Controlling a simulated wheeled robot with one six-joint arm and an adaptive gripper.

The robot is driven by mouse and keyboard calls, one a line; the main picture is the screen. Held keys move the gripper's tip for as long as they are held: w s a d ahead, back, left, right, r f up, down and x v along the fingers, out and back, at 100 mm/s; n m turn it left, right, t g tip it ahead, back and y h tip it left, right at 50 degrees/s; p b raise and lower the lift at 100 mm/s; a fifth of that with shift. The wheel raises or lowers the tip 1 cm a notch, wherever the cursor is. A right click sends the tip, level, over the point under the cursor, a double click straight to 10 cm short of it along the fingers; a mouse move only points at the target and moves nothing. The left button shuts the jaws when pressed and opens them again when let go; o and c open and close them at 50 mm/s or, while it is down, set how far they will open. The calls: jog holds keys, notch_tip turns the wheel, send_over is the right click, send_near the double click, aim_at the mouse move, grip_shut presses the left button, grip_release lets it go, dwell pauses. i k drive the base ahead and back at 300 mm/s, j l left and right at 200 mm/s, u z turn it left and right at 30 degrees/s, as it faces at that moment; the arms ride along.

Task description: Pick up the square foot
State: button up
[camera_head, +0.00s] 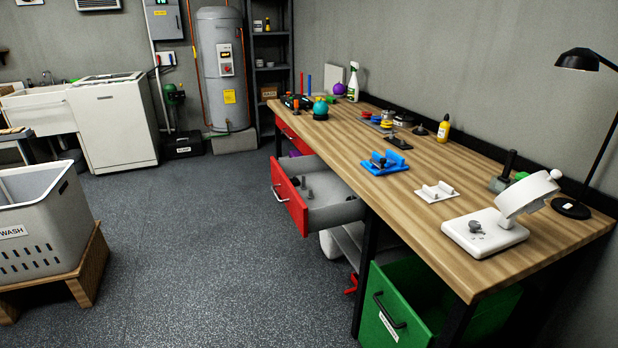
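A small black flat piece with a squarish outline (398,143) lies on the wooden workbench (455,162), behind the blue fixture. It looks like the square foot, but it is too small to be sure. A black round-based piece with a short stem (419,130) stands just to its right, apart from it. My gripper is not in view, so its state and what it holds do not show.
A blue fixture (386,163), a white bracket (437,192) and a white device (486,232) stand along the bench's near side. A yellow bottle (443,129) stands behind. An open red drawer (290,198) and green drawer (384,312) jut into the aisle.

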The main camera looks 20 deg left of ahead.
aim_at(295, 180)
jog(key=j, duration=0.55)
jog(key=i+j+u, duration=0.1)
jog(key=j, duration=0.45)
jog(key=i+j, duration=0.1)
jog(key=j, duration=0.4)
jog(key=i+j+u, duration=0.1)
jog(key=j, duration=0.45)
jog(key=i+j, duration=0.25)
jog(key=i+j+u, duration=0.1)
jog(key=i, duration=0.35)
jog(key=i+j+u, duration=0.1)
jog(key=i+j, duration=0.2)
jog(key=i, duration=0.1)
